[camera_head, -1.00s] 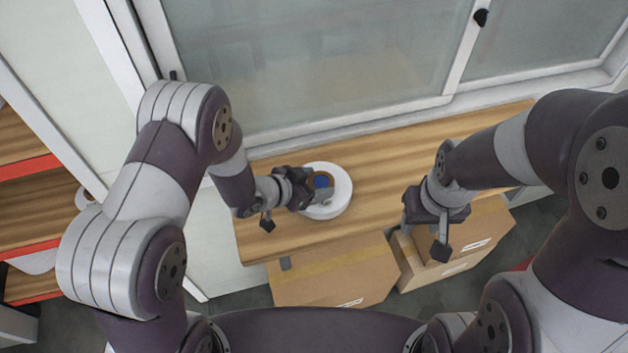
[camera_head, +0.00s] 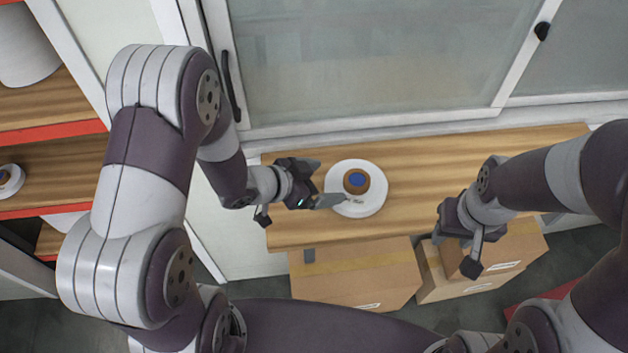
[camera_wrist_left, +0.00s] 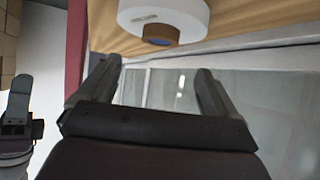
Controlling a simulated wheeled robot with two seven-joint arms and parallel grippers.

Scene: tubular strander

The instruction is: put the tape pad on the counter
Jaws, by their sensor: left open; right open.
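The tape pad (camera_head: 371,204) is a white disc with a brown core and a blue centre. It lies flat on the wooden counter (camera_head: 440,165), near the counter's left part. It also shows at the top of the left wrist view (camera_wrist_left: 187,14), beyond the fingertips. My left gripper (camera_head: 319,182) is open and empty, just left of the tape pad, its fingers pointing toward it. In the left wrist view nothing is between the fingers (camera_wrist_left: 155,82). My right gripper (camera_head: 462,243) is open and empty near the counter's front edge, to the right.
Cardboard boxes (camera_head: 360,282) stand on the floor in front of the counter. A window with sliding panes (camera_head: 370,65) is behind it. Shelves with red edges (camera_head: 50,137) at the left hold another white disc (camera_head: 10,180). The counter right of the tape pad is clear.

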